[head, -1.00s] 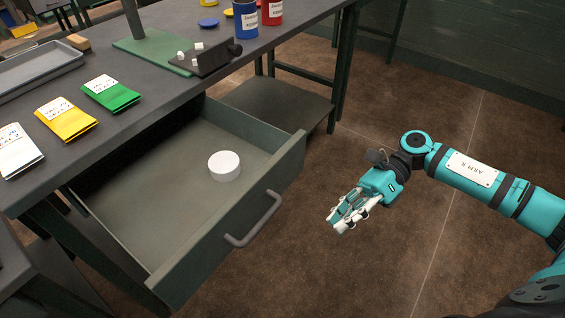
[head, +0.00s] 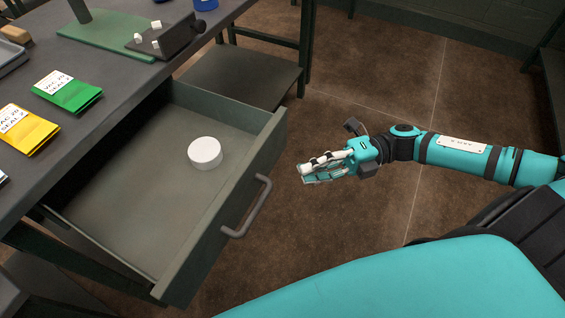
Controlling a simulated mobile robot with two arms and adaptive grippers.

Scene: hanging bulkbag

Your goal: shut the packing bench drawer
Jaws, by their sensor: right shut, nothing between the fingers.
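The packing bench drawer (head: 223,213) is pulled out, a green-grey box with a grey bar handle (head: 248,207) on its front. A white round disc-like object (head: 205,153) lies inside it. My right gripper (head: 304,173) is shut and empty, in front of the drawer and to the right of the handle, apart from it. Its fingers point left towards the drawer front. My left gripper is not in view.
The packing bench top (head: 98,115) carries a green bag (head: 68,91), a yellow bag (head: 26,130) and a green plate with a dark block (head: 165,42). A lower shelf (head: 240,75) stands beyond the drawer. Brown floor is free to the right.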

